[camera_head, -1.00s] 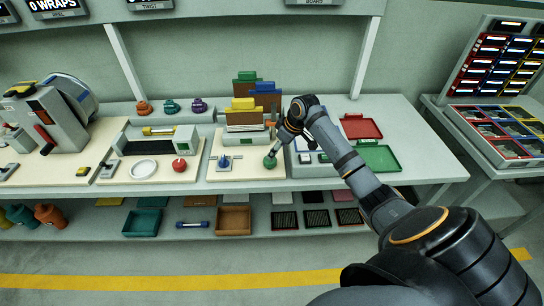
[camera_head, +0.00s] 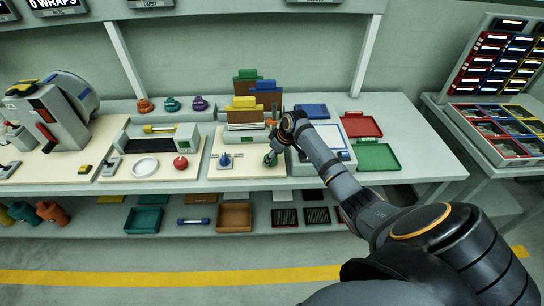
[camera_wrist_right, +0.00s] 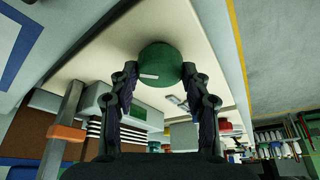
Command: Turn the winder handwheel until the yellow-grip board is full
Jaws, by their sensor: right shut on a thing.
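The winder carries a board with a yellow grip (camera_head: 243,103) at its front. Boards with a blue grip (camera_head: 267,86) and a green grip (camera_head: 246,74) stand behind it. How full the yellow-grip board is, I cannot tell. My right gripper (camera_head: 270,157) is at the winder's front right, over the green handwheel knob. In the right wrist view, the round green knob (camera_wrist_right: 160,62) sits between the two fingertips, and my right gripper (camera_wrist_right: 160,72) is shut on it. Fingers and wrist hide most of the knob in the head view. My left gripper is out of view.
A blue knob (camera_head: 225,160) stands left of the handwheel on the same cream base. A red ball knob (camera_head: 181,162) and white dish (camera_head: 145,167) are further left. A scale-like grey device (camera_head: 340,160) and red (camera_head: 362,126) and green (camera_head: 377,157) trays lie to the right.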

